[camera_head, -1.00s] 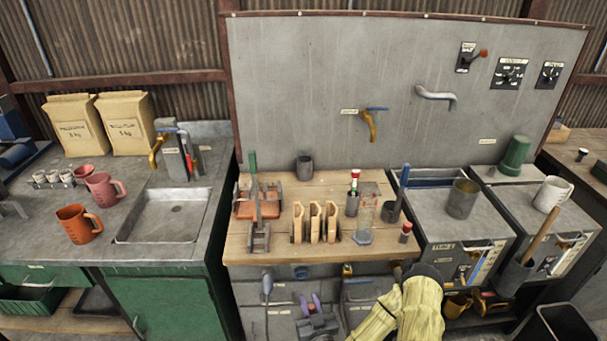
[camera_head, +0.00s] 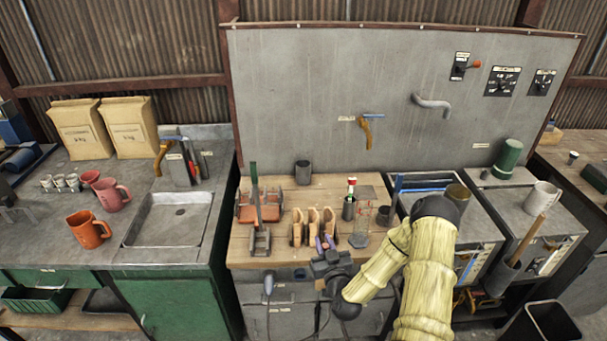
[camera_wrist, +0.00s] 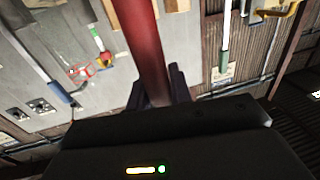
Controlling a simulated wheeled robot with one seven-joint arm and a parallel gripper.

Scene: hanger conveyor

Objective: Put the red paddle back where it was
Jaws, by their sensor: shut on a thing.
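I cannot make out the paddle in the head view. A blue handle (camera_head: 396,188) stands at the bench's right, its lower part partly hidden by my arm.
A rack of tan pieces (camera_head: 313,226), a red-topped bottle (camera_head: 350,190), a glass vessel (camera_head: 361,226) and a dark cup (camera_head: 383,216) stand close to my gripper. A green-handled tool (camera_head: 255,190) is at left. A wooden handle leans in a dark holder (camera_head: 503,275) at right.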

